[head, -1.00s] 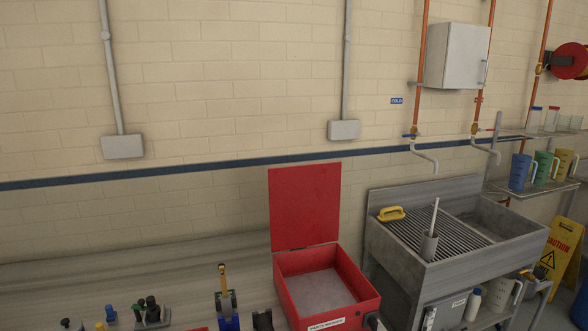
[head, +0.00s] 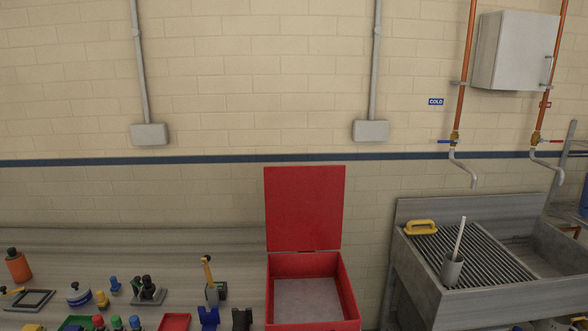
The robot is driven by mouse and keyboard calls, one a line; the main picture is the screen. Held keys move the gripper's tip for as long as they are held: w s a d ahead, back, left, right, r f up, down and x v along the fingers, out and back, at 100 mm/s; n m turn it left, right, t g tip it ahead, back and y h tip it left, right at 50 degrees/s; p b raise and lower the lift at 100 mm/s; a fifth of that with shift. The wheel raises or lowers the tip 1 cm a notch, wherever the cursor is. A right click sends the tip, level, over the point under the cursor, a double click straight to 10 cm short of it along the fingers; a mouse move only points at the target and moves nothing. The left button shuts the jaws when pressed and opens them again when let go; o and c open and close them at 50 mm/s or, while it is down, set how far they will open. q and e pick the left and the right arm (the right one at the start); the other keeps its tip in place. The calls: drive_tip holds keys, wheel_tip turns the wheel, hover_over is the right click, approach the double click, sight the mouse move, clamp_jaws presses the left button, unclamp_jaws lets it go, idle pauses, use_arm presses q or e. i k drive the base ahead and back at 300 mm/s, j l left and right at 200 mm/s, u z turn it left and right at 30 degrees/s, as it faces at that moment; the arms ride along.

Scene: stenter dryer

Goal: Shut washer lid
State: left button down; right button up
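The red parts washer (head: 347,291) stands at the bottom centre of the head view, on or against the right end of the bench. Its red lid (head: 305,208) is open and stands upright at the back, hinged along the rear edge of the box. The grey inside of the washer is exposed and looks empty. The washer's front is cut off by the lower frame edge. Neither of my grippers shows in the head view.
The bench (head: 130,245) left of the washer holds an orange bottle (head: 18,266), a red tray (head: 174,322) and several small tools and fittings. The wall is behind the lid.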

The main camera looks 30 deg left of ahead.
sight(304, 204)
drive_tip(key=i+l, duration=0.15)
drive_tip(key=l, duration=0.25)
drive_tip(key=i+l, duration=0.15)
drive_tip(key=l, duration=0.2)
drive_tip(key=i+l+u, duration=0.1)
drive_tip(key=l, duration=0.3)
drive_tip(key=i+l, duration=0.2)
drive_tip(key=l, duration=0.2)
